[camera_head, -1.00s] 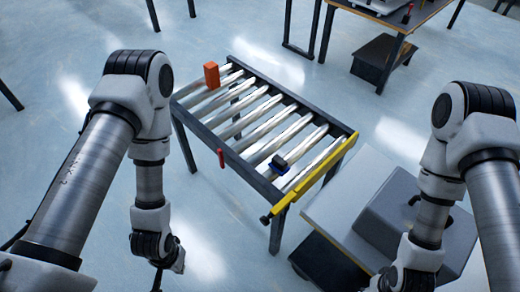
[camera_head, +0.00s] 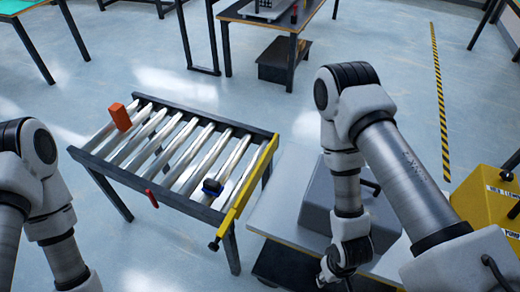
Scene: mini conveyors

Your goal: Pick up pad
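No object is clearly a pad. A small dark block with blue at its base (camera_head: 212,187) lies on the roller conveyor (camera_head: 153,203) near its yellow end bar (camera_head: 248,190); it may be the pad, but I cannot tell. My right arm hangs over the side table at the lower right. Its gripper (camera_head: 335,279) is dark, small and partly cut off by the bottom edge, apart from the dark block; I cannot tell if it is open. My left arm is at the left edge, and its gripper is below the picture.
An orange block (camera_head: 120,117) stands on the conveyor's far left end. A grey box-like unit (camera_head: 318,204) sits on a pale side table (camera_head: 272,218) right of the conveyor. A yellow case (camera_head: 487,205) is at the right edge. Another table (camera_head: 283,22) stands behind, with open floor between.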

